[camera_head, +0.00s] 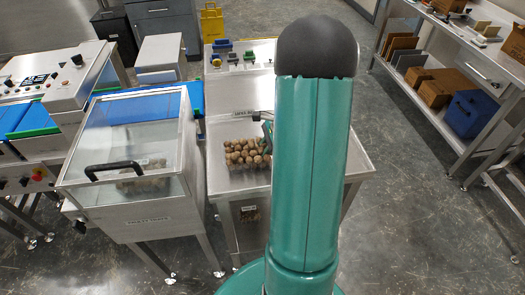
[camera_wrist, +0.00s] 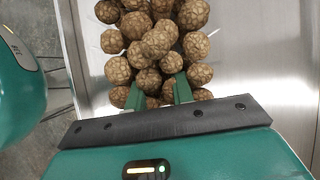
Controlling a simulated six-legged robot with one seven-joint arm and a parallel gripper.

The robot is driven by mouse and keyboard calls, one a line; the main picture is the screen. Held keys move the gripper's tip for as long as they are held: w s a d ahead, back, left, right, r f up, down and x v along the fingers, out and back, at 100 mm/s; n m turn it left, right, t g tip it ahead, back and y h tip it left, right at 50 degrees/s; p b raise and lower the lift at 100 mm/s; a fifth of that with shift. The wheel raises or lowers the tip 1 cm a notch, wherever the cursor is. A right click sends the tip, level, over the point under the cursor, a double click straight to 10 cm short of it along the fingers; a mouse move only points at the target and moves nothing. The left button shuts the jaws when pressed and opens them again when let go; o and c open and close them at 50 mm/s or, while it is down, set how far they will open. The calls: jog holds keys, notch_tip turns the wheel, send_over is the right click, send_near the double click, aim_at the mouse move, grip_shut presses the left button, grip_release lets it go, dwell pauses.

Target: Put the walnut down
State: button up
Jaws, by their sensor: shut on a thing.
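Several brown, rough-shelled walnuts (camera_wrist: 158,40) lie heaped together in the upper middle of the wrist view. The same heap (camera_head: 246,152) shows in the head view on a steel tray table (camera_head: 226,183), left of my arm. My gripper (camera_wrist: 159,84) has its two green fingers down at the near edge of the heap. It is shut on a walnut (camera_wrist: 148,80) between the fingers, close against the other walnuts. In the head view my gripper (camera_head: 266,132) is mostly hidden behind my arm. I cannot tell whether the held walnut rests on anything.
A steel box with a clear lid and black handle (camera_head: 115,168) stands left of the tray table. Blue conveyor belting (camera_head: 196,95) lies behind. A shelf rack (camera_head: 452,60) stands far right. The tray surface right of the heap (camera_wrist: 265,60) is bare.

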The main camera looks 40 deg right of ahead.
jog(key=shift+f, duration=0.1)
jog(key=o, duration=1)
jog(key=shift+c, duration=0.2)
jog(key=v, duration=1.2)
jog(key=a+r+n+h, duration=0.1)
jog(key=a+r+n, duration=0.45)
jog(key=a, duration=0.45)
jog(key=a+r+n+h, duration=0.2)
jog(key=a+r+n, duration=0.35)
jog(key=a, duration=0.45)
jog(key=s+a+r+n+t+h, duration=0.2)
jog(key=s+a+n, duration=0.5)
jog(key=a+n, duration=0.6)
jog(key=shift+r, duration=0.45)
